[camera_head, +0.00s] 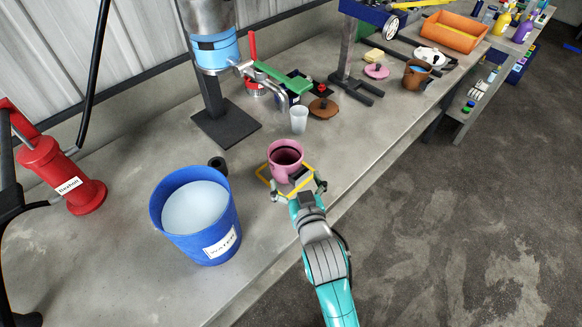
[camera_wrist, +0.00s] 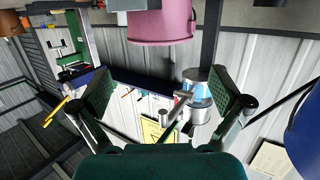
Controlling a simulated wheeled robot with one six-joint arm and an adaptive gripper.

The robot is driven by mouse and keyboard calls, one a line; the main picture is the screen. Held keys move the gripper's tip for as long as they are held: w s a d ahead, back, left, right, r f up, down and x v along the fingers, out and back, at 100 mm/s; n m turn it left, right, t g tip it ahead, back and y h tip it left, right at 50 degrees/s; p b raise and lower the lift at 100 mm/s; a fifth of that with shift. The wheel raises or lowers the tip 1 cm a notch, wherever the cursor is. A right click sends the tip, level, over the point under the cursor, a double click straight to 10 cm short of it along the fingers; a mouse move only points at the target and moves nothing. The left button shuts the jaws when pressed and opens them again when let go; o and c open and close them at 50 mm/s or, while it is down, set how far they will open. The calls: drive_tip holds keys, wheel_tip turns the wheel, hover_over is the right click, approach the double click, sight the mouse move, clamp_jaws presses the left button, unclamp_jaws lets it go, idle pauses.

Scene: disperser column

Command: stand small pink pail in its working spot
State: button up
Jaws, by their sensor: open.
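The small pink pail (camera_head: 284,158) stands upright on the grey bench at a yellow square outline (camera_head: 263,180). Its base and part of the outline are hidden by my gripper, so I cannot tell exactly how it is centred. My gripper (camera_head: 298,191) is open at the near side of the pail, with its fingers spread apart. In the wrist view the pail (camera_wrist: 160,24) shows at the top, beyond the open fingers (camera_wrist: 162,85). Nothing is visibly held, and I cannot tell whether a finger touches the pail.
A blue WATER bucket (camera_head: 208,238) stands left of the pail. A brown lid (camera_head: 322,108) lies further right. The bench's front edge is close.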

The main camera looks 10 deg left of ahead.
drive_tip(key=shift+v, duration=1)
drive_tip(key=s+d+f+m+h, duration=0.1)
drive_tip(key=s+d+f, duration=0.3)
drive_tip(key=s+d, duration=0.5)
drive_tip(key=s+d+f+m+h, duration=0.1)
drive_tip(key=s+d+f, duration=0.5)
drive_tip(key=s, duration=0.4)
drive_tip(key=s+d+r+m+h, duration=0.1)
drive_tip(key=s+d+r, duration=0.2)
drive_tip(key=s, duration=0.7)
drive_tip(key=s+d+r+m+h, duration=0.1)
drive_tip(key=s+d+r+h, duration=0.1)
drive_tip(key=s, duration=0.8)
drive_tip(key=shift+d+r+h, duration=0.3)
drive_tip(key=shift+d+r, duration=0.55)
drive_tip(key=shift+d, duration=0.35)
drive_tip(key=shift+c, duration=0.2)
